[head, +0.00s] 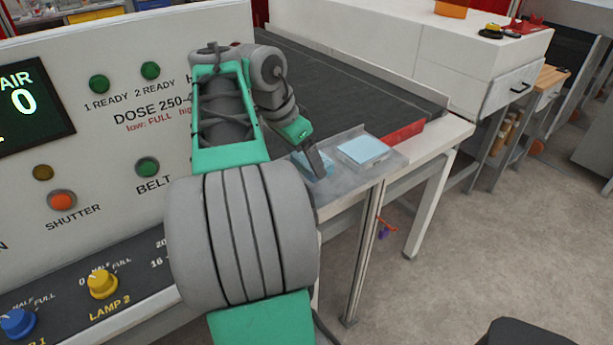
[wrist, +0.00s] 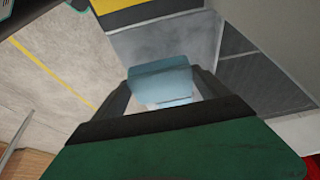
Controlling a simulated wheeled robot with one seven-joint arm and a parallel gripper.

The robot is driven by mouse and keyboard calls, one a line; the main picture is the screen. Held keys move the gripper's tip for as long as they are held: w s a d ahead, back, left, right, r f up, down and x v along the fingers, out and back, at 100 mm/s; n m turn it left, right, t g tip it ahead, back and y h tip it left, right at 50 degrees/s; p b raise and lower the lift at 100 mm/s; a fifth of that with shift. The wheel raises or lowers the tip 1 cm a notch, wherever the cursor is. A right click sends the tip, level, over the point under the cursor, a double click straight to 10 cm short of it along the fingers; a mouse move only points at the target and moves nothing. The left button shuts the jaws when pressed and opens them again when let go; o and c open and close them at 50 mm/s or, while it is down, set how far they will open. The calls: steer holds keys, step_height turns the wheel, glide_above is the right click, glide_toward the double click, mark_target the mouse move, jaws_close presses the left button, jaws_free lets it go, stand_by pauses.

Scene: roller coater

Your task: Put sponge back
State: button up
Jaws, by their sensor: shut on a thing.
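My gripper (head: 319,163) is low over the grey metal shelf at the end of the conveyor. It is shut on a light-blue block, which looks like the sponge (wrist: 160,78), seen between the two fingers in the wrist view. In the head view, part of the blue sponge (head: 312,168) shows beside the finger, and the rest is hidden. I cannot tell whether it touches the shelf. A flat, pale-blue piece with a white edge (head: 363,150) lies on the shelf to the right of my gripper.
The grey shelf (head: 350,182) has a raised back lip and an open front edge above the floor. The control panel (head: 120,120) stands at left.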

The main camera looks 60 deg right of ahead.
steer(key=x, duration=0.2)
steer(key=w+x, duration=0.1)
steer(key=x, duration=0.2)
steer(key=shift+f+b, duration=0.1)
steer(key=shift+b, duration=0.3)
steer(key=shift+f, duration=0.2)
steer(key=o, duration=1)
steer(key=shift+o, duration=0.2)
steer(key=p+v, duration=0.4)
steer(key=v, duration=0.8)
steer(key=shift+r+p, duration=0.2)
steer(key=shift+p, duration=0.15)
